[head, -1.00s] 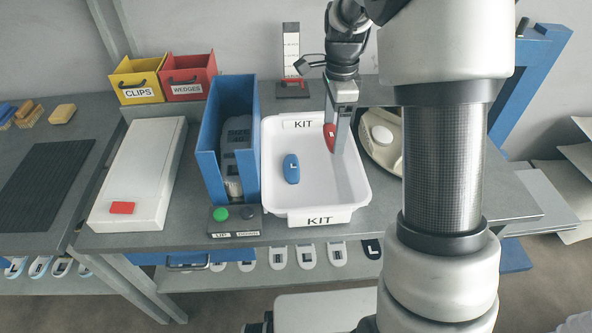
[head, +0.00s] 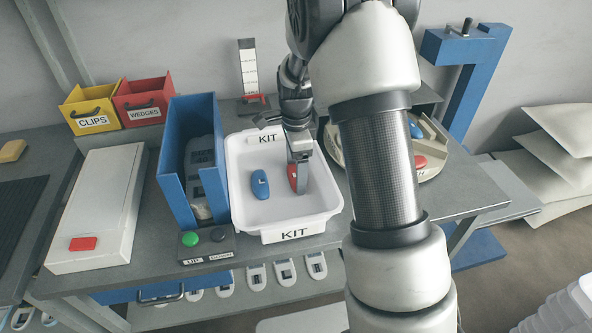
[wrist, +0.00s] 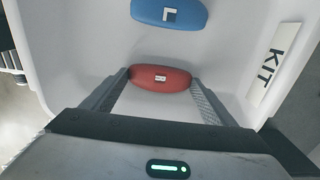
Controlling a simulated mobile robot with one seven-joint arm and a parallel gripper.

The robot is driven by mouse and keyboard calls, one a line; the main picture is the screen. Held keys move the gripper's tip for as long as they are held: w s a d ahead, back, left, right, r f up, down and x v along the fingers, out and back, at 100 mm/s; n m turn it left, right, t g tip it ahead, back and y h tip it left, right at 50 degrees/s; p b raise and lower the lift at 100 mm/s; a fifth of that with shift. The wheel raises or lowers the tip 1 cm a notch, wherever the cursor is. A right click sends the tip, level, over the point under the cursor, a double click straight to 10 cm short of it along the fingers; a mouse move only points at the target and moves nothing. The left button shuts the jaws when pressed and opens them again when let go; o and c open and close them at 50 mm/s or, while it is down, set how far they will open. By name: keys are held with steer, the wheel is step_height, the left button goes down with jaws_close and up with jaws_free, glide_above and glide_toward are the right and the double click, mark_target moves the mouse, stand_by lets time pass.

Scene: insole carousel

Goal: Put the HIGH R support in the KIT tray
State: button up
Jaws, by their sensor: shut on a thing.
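A red support (head: 292,176) is between the fingers of my gripper (head: 300,184), inside the white KIT tray (head: 243,200). In the wrist view the red support (wrist: 161,78) lies across between the two fingertips (wrist: 163,84), with a small white label too small to read surely. My gripper is shut on it, low over the tray floor; I cannot tell whether the support touches the floor. A blue support (head: 260,184) lies in the tray to the left, and shows marked L in the wrist view (wrist: 169,13).
A blue upright box (head: 187,150) stands close left of the tray. The carousel (head: 436,152), holding a blue and a red piece, is at the right, partly behind my arm. A button box (head: 206,243) sits at the front left. Yellow and red bins stand at the back left.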

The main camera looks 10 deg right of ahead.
steer(key=shift+f, duration=0.2)
steer(key=o, duration=1)
steer(key=shift+r, duration=0.1)
